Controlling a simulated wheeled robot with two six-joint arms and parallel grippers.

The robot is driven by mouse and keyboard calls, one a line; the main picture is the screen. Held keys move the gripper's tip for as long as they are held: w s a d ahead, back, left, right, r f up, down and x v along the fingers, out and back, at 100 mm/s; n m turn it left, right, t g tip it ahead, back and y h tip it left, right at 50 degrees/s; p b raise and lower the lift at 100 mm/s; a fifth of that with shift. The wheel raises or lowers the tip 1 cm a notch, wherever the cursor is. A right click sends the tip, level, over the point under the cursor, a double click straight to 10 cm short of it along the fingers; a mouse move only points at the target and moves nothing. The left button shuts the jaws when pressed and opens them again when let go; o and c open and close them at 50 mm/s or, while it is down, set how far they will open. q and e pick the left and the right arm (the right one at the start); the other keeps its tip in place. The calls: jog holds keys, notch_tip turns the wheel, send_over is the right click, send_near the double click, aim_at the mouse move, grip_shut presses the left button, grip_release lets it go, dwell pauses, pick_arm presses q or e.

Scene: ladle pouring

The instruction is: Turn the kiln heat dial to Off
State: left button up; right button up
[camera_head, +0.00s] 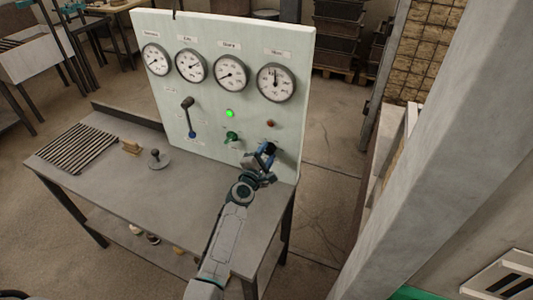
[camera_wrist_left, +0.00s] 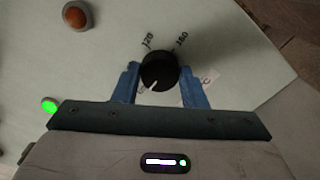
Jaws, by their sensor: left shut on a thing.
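The kiln heat dial is a round black knob (camera_wrist_left: 160,70) with a white pointer line, set low on the right of the pale panel (camera_head: 215,40). Printed marks near it read 120 and 160 in the left wrist view; other marks are partly hidden. The dial also shows as a dark shape at the gripper tip in the head view (camera_head: 270,148). My left gripper (camera_wrist_left: 162,82) has its blue fingers on either side of the dial and is shut on it. The pointer line points down and left in the wrist view. My right gripper is not in view.
Several gauges line the panel's top. A lever (camera_head: 188,115), a lit green lamp (camera_head: 229,113), a green knob (camera_head: 232,137) and a red-orange lamp (camera_head: 270,123) sit left of or above the dial. A slatted rack (camera_head: 77,148) and small items rest on the grey table (camera_head: 150,195).

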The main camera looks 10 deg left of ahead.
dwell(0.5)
pick_arm(q)
jog(key=o, duration=1)
jog(key=shift+c, duration=0.2)
jog(key=s+a, duration=0.2)
jog(key=s, duration=0.8)
jog(key=shift+s, duration=0.35)
